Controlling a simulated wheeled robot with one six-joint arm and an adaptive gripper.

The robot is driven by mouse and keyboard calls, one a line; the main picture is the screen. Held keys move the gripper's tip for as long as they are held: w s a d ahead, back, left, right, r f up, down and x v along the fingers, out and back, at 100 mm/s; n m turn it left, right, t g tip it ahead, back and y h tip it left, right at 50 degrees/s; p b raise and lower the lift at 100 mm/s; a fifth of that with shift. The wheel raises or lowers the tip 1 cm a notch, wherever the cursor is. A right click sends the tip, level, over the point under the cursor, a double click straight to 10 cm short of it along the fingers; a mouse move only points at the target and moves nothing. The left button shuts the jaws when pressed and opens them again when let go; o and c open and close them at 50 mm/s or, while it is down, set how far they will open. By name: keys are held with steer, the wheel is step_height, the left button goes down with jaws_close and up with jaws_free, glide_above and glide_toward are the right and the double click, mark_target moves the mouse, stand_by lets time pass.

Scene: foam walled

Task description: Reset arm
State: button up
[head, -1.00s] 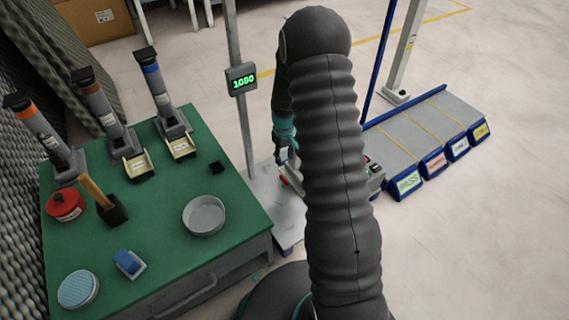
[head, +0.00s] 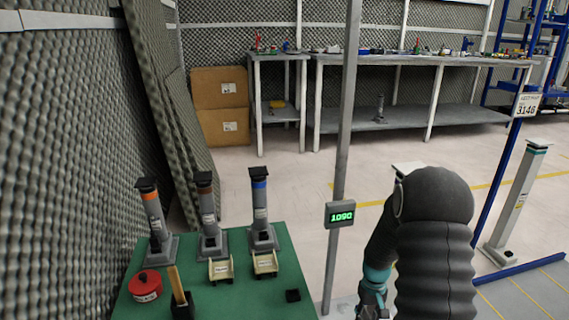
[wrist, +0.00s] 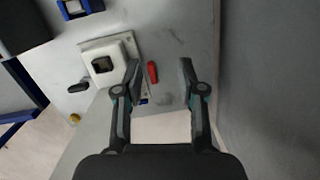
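My arm rises at the lower right of the head view in a dark ribbed sleeve. My gripper (head: 372,303) hangs below its bend, beside the grey post with the display, and is partly cut off by the lower edge. In the wrist view my gripper (wrist: 160,70) has its two fingers spread apart with nothing between the tips. Beyond the fingers is a grey surface (wrist: 185,25) with a small red piece (wrist: 152,72) on it. A white square fixture with a dark recess (wrist: 103,65) lies left of the fingers.
A green table (head: 232,297) at lower left bears several dispenser columns, a red tin (head: 145,286) and two small trays. A grey post with a display (head: 340,214) reading 1090 stands left of my arm. Workbenches (head: 405,58) line the back. Open floor lies between.

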steer(key=s+a+r+t+p, duration=0.2)
steer(key=s+r, duration=0.6)
steer(key=r, duration=0.6)
steer(key=s+a+r+t+p, duration=0.3)
steer(key=s+r, duration=0.5)
steer(key=r, duration=0.6)
steer(key=s+a+r+t+p, duration=0.2)
steer(key=s+r, duration=0.6)
steer(key=r, duration=0.6)
steer(key=shift+a+p, duration=0.5)
steer(key=shift+a, duration=0.7)
steer(key=shift+r, duration=0.1)
